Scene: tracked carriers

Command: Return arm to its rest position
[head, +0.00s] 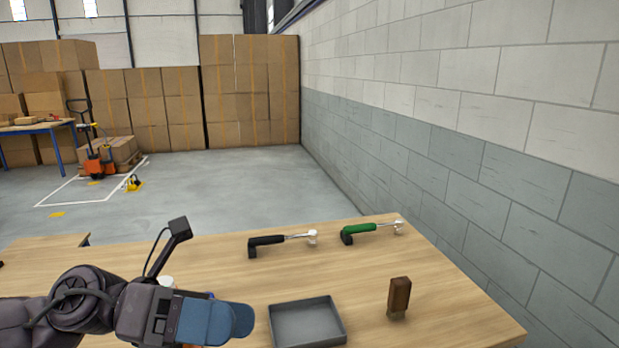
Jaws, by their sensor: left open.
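My left arm comes in from the left, low over the wooden table (440,290). My left gripper (236,320), with blue fingers, points right and is open. I see nothing held in it. It is to the left of a grey tray (306,325) and appears apart from it. A small white item (167,282) shows partly behind the gripper; the rest of it is hidden. My right gripper is not in view.
A black-handled tool (268,240) and a green-handled tool (362,229) lie near the table's back edge. A brown block-shaped item (399,295) stands right of the empty-looking tray. A grey block wall (480,170) runs along the right. The table's middle is clear.

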